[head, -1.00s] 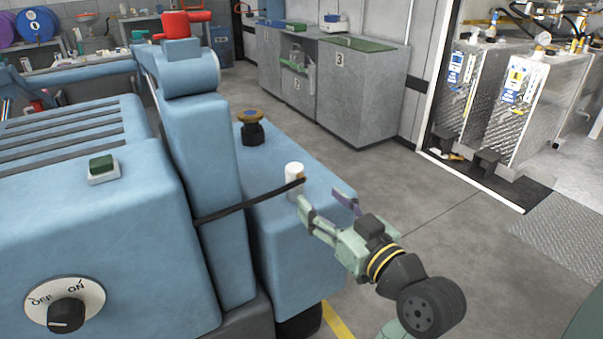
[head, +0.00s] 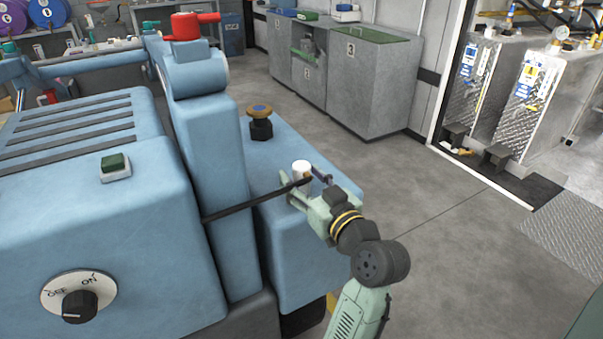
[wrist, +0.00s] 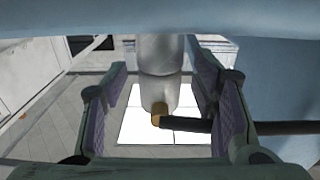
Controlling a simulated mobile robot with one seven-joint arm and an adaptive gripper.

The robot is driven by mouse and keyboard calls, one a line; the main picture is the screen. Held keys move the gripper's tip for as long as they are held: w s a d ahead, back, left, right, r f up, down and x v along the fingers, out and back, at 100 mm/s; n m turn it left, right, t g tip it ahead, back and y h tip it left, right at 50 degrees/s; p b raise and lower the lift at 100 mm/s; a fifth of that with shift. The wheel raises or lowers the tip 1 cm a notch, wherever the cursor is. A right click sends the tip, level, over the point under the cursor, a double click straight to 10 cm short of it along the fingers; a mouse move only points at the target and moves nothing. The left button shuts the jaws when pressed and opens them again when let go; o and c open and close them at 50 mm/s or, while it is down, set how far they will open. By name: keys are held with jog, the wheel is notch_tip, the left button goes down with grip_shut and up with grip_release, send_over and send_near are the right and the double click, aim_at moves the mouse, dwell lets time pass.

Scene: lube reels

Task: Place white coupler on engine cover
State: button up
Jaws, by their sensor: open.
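The white coupler (head: 301,167) stands on the lower blue ledge (head: 290,143) at the right side of the blue machine. A black hose runs to it from the machine's column. My gripper (head: 305,186) is open around the coupler, one finger on each side. In the wrist view the coupler (wrist: 160,60) is between the open fingers (wrist: 160,105), with a gap on both sides. A brass-coloured hose end (wrist: 158,115) shows just below it. The blue engine cover (head: 75,150) with dark slots lies to the left of the column.
A black post with a yellow-brown cap (head: 261,118) stands on the ledge behind the coupler. A green button box (head: 115,167) sits on the engine cover. The blue column (head: 208,180) rises between the cover and the ledge. Grey cabinets (head: 370,90) stand behind; the floor at right is clear.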

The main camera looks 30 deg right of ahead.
jog(key=shift+w, duration=0.5)
grip_shut()
dwell(0.3)
